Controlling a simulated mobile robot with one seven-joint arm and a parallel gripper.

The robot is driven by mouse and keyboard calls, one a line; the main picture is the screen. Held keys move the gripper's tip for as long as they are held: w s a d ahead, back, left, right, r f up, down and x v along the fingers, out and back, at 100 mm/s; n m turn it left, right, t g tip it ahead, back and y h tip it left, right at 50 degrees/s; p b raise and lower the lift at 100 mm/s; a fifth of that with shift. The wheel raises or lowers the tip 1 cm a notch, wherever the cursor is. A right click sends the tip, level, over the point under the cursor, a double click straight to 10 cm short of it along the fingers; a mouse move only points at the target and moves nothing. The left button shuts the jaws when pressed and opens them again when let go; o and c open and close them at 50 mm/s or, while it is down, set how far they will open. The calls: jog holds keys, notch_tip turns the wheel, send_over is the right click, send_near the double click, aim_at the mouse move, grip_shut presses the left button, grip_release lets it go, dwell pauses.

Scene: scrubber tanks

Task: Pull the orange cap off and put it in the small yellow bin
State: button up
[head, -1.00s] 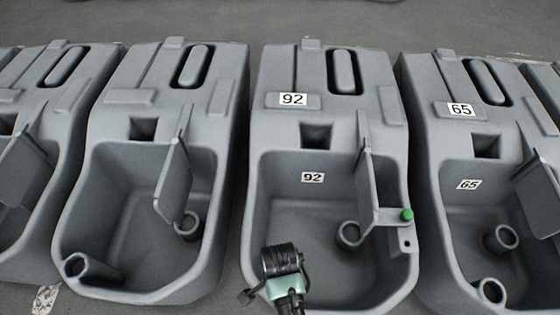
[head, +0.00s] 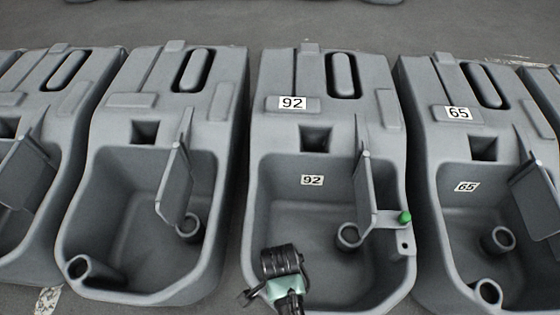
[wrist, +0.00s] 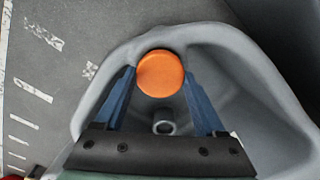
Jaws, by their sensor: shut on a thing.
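The orange cap (wrist: 161,74), round and seen from its top, sits between the tips of my gripper's two blue fingers (wrist: 160,80) in the wrist view. The fingers are shut on its sides. The cap overlaps the rim of a grey tank (wrist: 232,60); I cannot tell whether it is still seated or lifted off. In the head view my gripper's black and green wrist part (head: 281,268) is over the front left corner of the tank marked 92 (head: 268,150), and it hides the cap and the fingertips. The small yellow bin is not in view.
More grey tanks stand close on both sides, one marked 65 (head: 480,140). Inside tank 92 are an upright divider (head: 364,190), a pipe stub (head: 349,237) and a bracket with a green knob (head: 405,217).

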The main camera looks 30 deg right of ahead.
jog(key=shift+r+p, duration=0.5)
dwell(0.5)
notch_tip(320, 180, up, 6)
jog(key=p, duration=0.6)
jog(key=shift+p, duration=0.35)
jog(key=shift+f, duration=0.1)
